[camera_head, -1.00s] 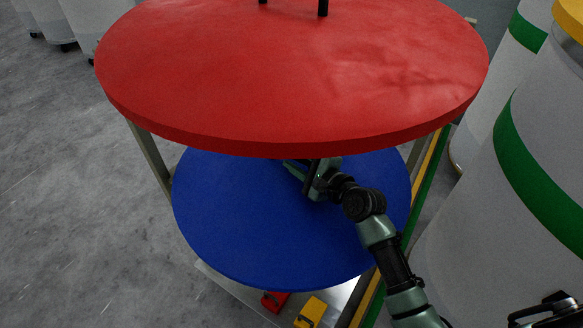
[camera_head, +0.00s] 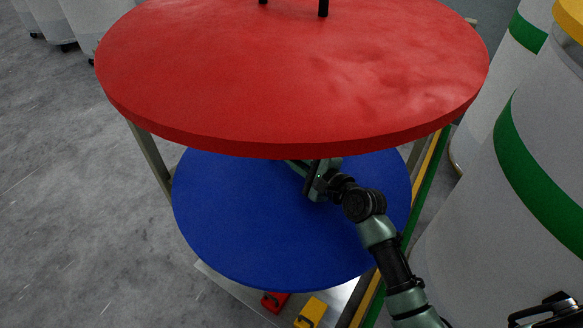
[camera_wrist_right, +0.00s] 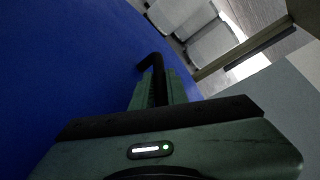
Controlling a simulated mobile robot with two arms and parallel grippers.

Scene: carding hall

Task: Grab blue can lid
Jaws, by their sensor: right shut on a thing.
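The blue can lid (camera_head: 270,240) is a large flat disc on the lower level of a rack. Its far part is hidden under the red lid above it. My right gripper (camera_head: 298,165) reaches in over the blue lid, its fingertips partly hidden by the red lid's edge. In the right wrist view the blue lid (camera_wrist_right: 60,70) fills the left side. There my right gripper (camera_wrist_right: 158,88) is shut on the lid's black handle (camera_wrist_right: 152,60).
The red lid (camera_head: 290,80) lies on the level above, close over my right gripper. White cans with green bands (camera_head: 540,180) stand close on the right. Small red (camera_head: 274,301) and yellow (camera_head: 311,312) parts sit below the blue lid. Open floor lies left.

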